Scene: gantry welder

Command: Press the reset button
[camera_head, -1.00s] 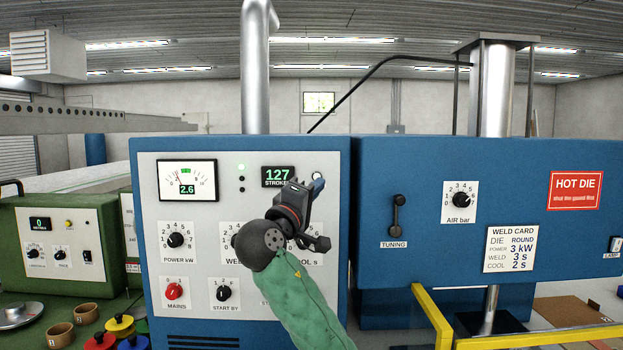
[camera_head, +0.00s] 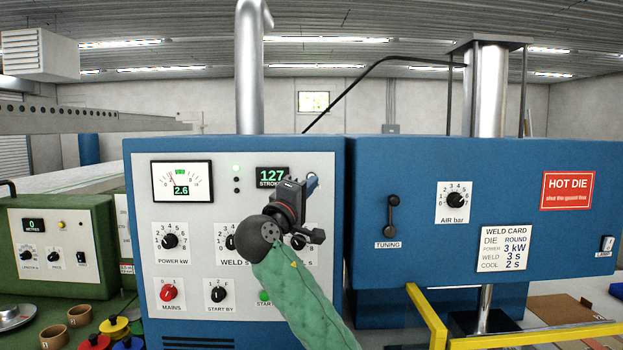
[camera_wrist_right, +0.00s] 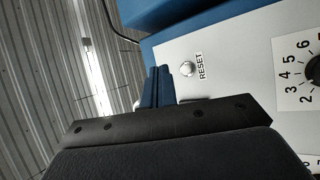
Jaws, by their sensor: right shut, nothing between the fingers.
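The reset button (camera_wrist_right: 187,69) is a small round pale button on the white control panel, with the label RESET beside it in the right wrist view. In the head view it is hidden behind my right gripper (camera_head: 312,182), right of the STROKES display (camera_head: 272,177). My right gripper is shut and empty. Its blue fingertips (camera_wrist_right: 160,74) show beside the button in the wrist view, apart from it in the picture; I cannot tell the depth gap to the panel. My left gripper is in neither view.
The panel holds several dials, a red MAINS knob (camera_head: 168,293) and a green start button (camera_head: 265,296) partly behind my forearm. To the right are the tuning lever (camera_head: 393,214), a hot die sign (camera_head: 567,190) and a yellow guard frame (camera_head: 428,318). Air in front of the panel is clear.

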